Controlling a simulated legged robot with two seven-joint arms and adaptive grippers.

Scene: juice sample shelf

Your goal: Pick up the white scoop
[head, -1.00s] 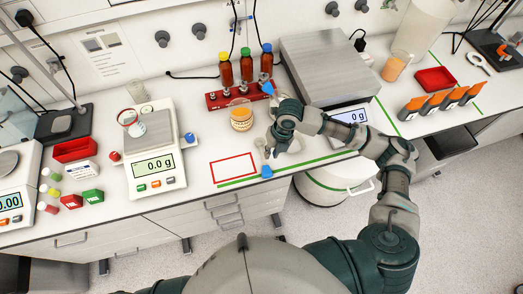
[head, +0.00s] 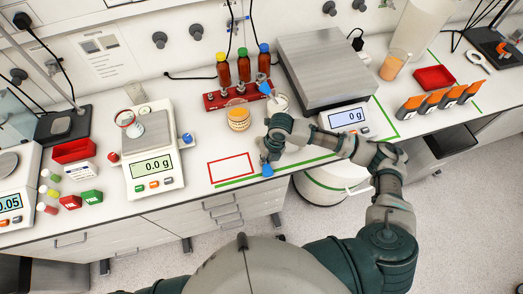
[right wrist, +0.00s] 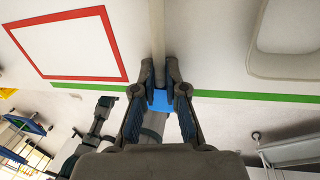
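I cannot make out a full scoop shape. In the right wrist view a pale rod (right wrist: 157,28), which may be the white scoop's handle, runs up from between my right fingertips; its far end is out of frame. A blue piece (right wrist: 160,100) lies between the fingers; a blue piece also shows in the head view (head: 267,170) at the green line. In the head view the right gripper (head: 266,153) hides much of this spot. My left gripper is out of view.
A white cup (head: 280,103) and an orange-filled beaker (head: 238,118) stand behind the gripper, near a red rack (head: 222,100) with several brown bottles. A large scale (head: 325,68) stands right. A red-outlined area (head: 232,168) at left is empty.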

